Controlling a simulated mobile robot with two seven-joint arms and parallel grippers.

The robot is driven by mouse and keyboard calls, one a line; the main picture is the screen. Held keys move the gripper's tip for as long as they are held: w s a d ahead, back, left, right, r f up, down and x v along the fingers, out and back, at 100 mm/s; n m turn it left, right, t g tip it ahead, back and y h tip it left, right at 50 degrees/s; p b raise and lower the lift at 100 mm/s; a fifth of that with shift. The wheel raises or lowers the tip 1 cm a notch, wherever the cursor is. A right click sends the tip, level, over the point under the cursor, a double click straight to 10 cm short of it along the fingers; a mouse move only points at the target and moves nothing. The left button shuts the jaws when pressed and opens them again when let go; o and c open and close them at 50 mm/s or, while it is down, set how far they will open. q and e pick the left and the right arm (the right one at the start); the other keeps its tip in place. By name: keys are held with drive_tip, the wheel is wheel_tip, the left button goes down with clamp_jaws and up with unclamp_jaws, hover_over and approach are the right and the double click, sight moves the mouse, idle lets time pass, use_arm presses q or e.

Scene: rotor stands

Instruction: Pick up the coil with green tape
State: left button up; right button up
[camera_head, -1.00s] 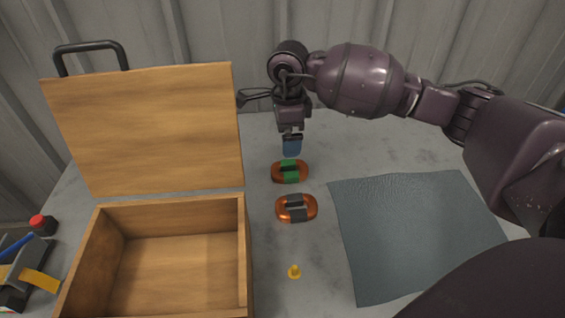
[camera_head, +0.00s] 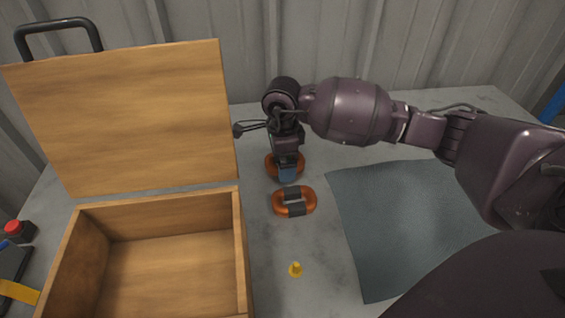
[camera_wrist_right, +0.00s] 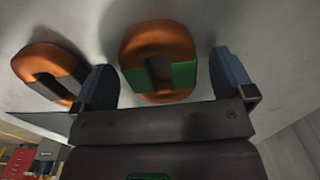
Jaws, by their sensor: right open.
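The coil with green tape (camera_wrist_right: 158,62) is an orange ring with green bands, seen between the two blue fingers of my right gripper (camera_wrist_right: 164,70) in the right wrist view. The fingers are open, one on each side of the coil, with visible gaps. In the head view my right gripper (camera_head: 287,173) is over this coil (camera_head: 270,166) and hides most of it, including its green tape. A second orange coil with dark tape (camera_head: 294,201) lies just nearer; it also shows at the left in the right wrist view (camera_wrist_right: 48,72). My left gripper is not in view.
An open wooden box (camera_head: 241,250) with its lid raised stands at the left. A grey-blue mat (camera_head: 390,220) lies at the right. A small yellow piece (camera_head: 295,269) is on the table (camera_head: 315,245) near the front. A red-capped item (camera_head: 14,228) sits at the far left.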

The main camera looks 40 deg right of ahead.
drive_tip(key=shift+r, duration=0.1)
drive_tip(key=c, duration=1.2)
